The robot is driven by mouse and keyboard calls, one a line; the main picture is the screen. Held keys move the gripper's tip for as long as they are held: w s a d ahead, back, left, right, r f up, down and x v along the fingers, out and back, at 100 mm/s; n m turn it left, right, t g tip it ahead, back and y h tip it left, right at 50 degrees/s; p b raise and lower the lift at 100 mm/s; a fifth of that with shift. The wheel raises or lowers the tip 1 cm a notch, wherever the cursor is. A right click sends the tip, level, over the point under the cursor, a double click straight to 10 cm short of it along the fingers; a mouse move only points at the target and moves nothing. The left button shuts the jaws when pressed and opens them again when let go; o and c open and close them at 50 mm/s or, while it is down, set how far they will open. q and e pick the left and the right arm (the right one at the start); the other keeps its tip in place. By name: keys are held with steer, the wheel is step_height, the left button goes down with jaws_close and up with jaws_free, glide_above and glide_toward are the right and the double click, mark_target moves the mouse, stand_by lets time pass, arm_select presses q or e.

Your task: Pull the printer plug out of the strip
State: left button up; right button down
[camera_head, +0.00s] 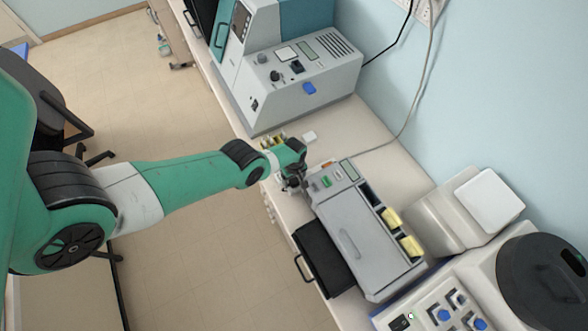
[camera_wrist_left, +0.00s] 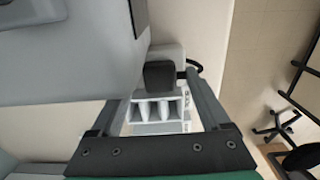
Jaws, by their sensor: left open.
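A pale socket strip (camera_head: 428,10) is on the wall at the top edge of the head view, partly cut off. A black cable and a grey cable (camera_head: 428,72) run down from it; the plugs are too small to tell apart. The grey cable drops to the counter and runs towards the grey machine (camera_head: 362,232), possibly the printer. My left gripper (camera_head: 291,183) is open by the counter's front edge beside this machine, well away from the strip. In the left wrist view its open fingers (camera_wrist_left: 160,88) frame a pale block with a dark square face (camera_wrist_left: 160,75), not visibly gripped.
A large grey and teal machine (camera_head: 290,75) stands further back on the counter (camera_head: 385,120). A black tray (camera_head: 322,258) sticks out from the front edge. A white device (camera_head: 440,215) and a dark round lid (camera_head: 545,280) stand at the right.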

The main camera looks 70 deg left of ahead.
mark_target(294, 181)
arm_select(q)
jaws_close()
stand_by(0.5)
steer(key=shift+r, duration=0.1)
steer(key=shift+r+p, duration=2.95)
steer(key=shift+p, duration=0.05)
